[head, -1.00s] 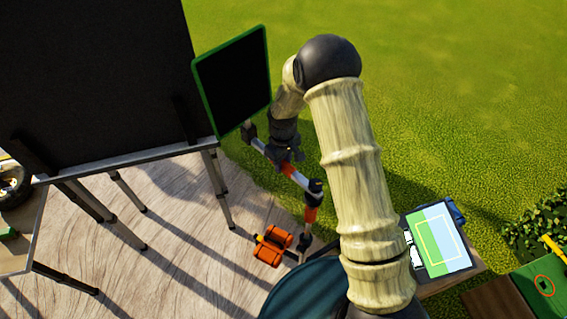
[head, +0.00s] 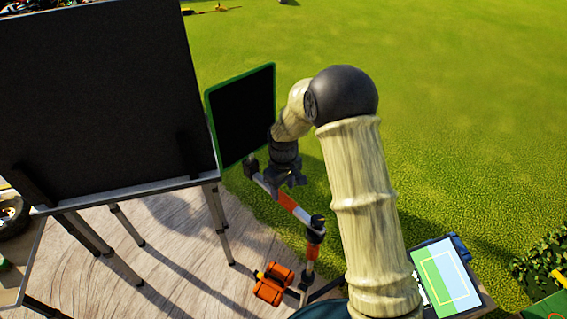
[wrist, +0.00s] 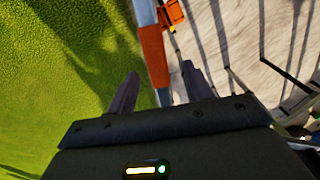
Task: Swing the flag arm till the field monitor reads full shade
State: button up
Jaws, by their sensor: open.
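The flag, a black panel with a green rim (head: 242,116), stands upright at the end of the flag arm (head: 292,207), an orange and white striped bar. The bar runs to a dark pivot on an orange-banded post (head: 315,240). My gripper (head: 290,184) is at the bar, between flag and pivot. In the wrist view the bar (wrist: 154,52) passes between the open fingers of my gripper (wrist: 160,88); contact cannot be told. The field monitor (head: 446,278) shows green at left and pale blue at right, with a yellow outline across both.
A large black screen (head: 95,100) on a legged cart stands close left of the flag. Orange weights (head: 273,284) lie by the post's foot on the wooden deck (head: 170,265). Open grass (head: 450,130) spreads behind and right. A bush (head: 540,262) is at far right.

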notch_tip(320, 180, up, 12)
jog(key=b, duration=0.1)
jog(key=shift+w+f, duration=0.15)
jog(key=shift+f, duration=0.05)
jog(key=c, duration=0.5)
jog(key=shift+w+d+f+y+b, duration=0.15)
jog(key=shift+w+d+f+b, duration=0.15)
jog(key=shift+f, duration=0.3)
jog(key=shift+w+d+f+y+b, duration=0.15)
jog(key=shift+w+d+f, duration=0.1)
jog(key=shift+f, duration=0.3)
grip_shut()
jog(key=g+y+b, duration=0.1)
jog(key=y+b, duration=0.1)
jog(key=y, duration=0.1)
send_near(286, 195)
jog(key=w, duration=0.2)
jog(key=w+d+f+y+b, duration=0.1)
jog(key=w+d+f+y, duration=0.1)
jog(key=d, duration=0.4)
jog(key=w+y, duration=0.1)
jog(key=w, duration=0.1)
jog(key=shift+w+f+n+y, duration=0.2)
jog(key=shift+w+n+y, duration=0.15)
jog(key=shift+n+y, duration=0.05)
